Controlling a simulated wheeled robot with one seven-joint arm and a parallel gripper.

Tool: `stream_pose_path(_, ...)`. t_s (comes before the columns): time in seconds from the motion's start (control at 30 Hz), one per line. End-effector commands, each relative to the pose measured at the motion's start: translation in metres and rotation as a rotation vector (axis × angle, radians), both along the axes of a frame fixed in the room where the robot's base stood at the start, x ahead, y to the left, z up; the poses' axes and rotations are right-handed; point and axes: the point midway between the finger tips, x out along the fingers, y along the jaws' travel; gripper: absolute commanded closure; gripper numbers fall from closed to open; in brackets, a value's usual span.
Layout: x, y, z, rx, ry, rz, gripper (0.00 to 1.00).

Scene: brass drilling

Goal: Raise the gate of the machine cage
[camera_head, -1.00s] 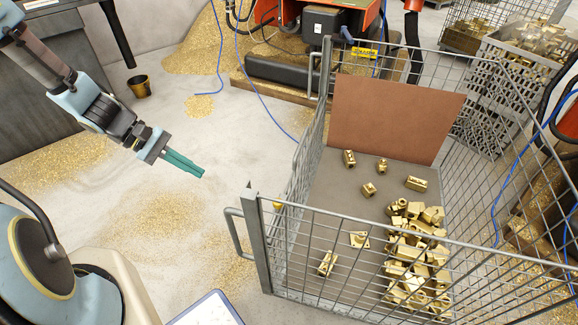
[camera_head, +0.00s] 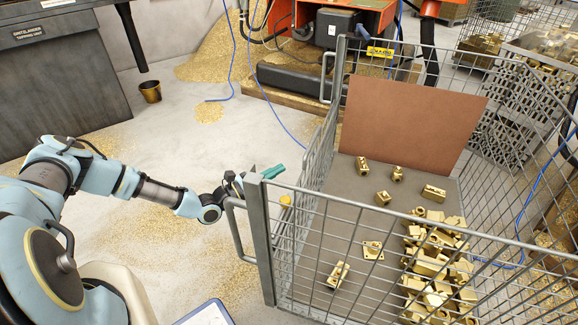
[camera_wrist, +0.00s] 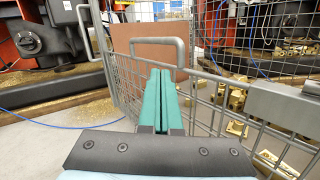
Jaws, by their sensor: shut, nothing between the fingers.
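The machine cage (camera_head: 400,225) is a grey wire-mesh pen, with brass parts inside on its floor. Its left side panel, which looks like the gate (camera_head: 318,160), is a low mesh panel with a top rail. In the wrist view the rail (camera_wrist: 212,80) runs across, and a grey loop handle (camera_wrist: 160,40) rises just beyond my fingertips. My gripper (camera_head: 272,171) has green fingers, shut and empty, near the cage's left front post (camera_head: 261,240). In the wrist view my gripper (camera_wrist: 160,75) points at the handle's opening. I cannot tell whether the tips touch or enter it.
Another handle (camera_head: 236,228) sticks out left of the front post. A brown board (camera_head: 410,125) stands at the cage's back. An orange machine (camera_head: 340,25) is behind. Brass chips and a small bucket (camera_head: 150,91) lie on the floor at left, otherwise fairly open.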

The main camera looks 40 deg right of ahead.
Motion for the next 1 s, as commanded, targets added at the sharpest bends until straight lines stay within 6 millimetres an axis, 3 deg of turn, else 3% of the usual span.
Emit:
stream_pose_path(0.5, -0.009, -0.081, 0.011, 0.001, -0.003, -0.005, 1.0)
stream_pose_path(1.0, -0.01, -0.091, 0.013, 0.001, -0.002, -0.004, 1.0)
